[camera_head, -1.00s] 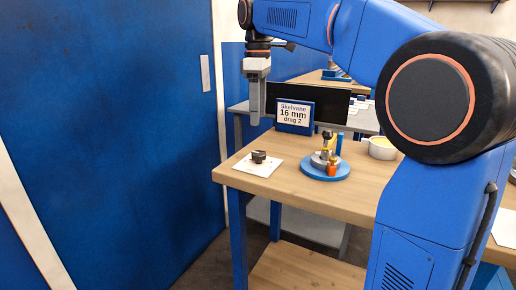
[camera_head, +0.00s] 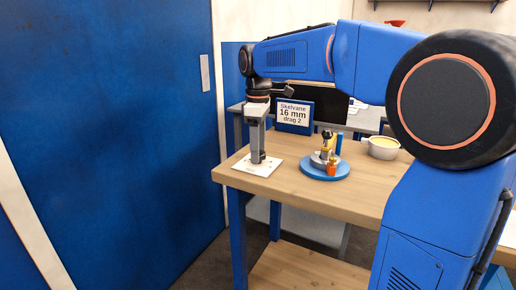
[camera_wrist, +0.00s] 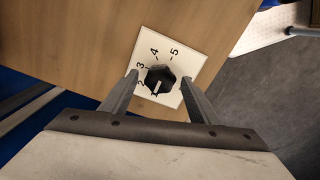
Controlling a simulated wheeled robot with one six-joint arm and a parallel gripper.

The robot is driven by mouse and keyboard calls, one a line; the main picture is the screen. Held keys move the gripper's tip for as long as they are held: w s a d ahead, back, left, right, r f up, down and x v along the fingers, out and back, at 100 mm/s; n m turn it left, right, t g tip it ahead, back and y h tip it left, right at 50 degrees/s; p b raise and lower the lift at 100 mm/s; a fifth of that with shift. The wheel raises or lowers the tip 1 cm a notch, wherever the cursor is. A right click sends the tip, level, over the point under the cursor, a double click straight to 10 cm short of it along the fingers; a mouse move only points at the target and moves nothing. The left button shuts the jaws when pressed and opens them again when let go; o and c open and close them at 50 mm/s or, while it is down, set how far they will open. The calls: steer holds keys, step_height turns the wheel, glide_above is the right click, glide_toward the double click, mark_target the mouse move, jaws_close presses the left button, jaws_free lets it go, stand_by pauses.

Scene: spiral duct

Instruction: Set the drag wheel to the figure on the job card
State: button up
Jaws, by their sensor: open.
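The drag wheel (camera_wrist: 160,79) is a black faceted knob on a white square plate (camera_wrist: 188,60) with figures around it; 2, 3, 4 and 5 are readable in the wrist view. A pale mark on the knob points toward the bottom of the picture, past the 2, seemingly near a 1 that is hard to read. The job card (camera_head: 294,116) reads "Skelvane 16 mm drag 2". My gripper (camera_wrist: 160,77) is open, with one finger on each side of the knob; I cannot tell whether they touch it. In the head view my gripper (camera_head: 258,159) hides most of the knob.
On the wooden table (camera_head: 290,192), a blue round base (camera_head: 325,174) with a small yellow and grey device stands right of the plate. A bowl (camera_head: 383,148) stands further right. A large blue panel (camera_head: 110,140) is at the left.

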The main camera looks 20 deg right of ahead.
steer(key=c, duration=1)
steer(key=shift+c, duration=0.2)
steer(key=shift+m, duration=0.3)
steer(key=m, duration=0.4)
steer(key=shift+m, duration=2)
steer(key=o, duration=1)
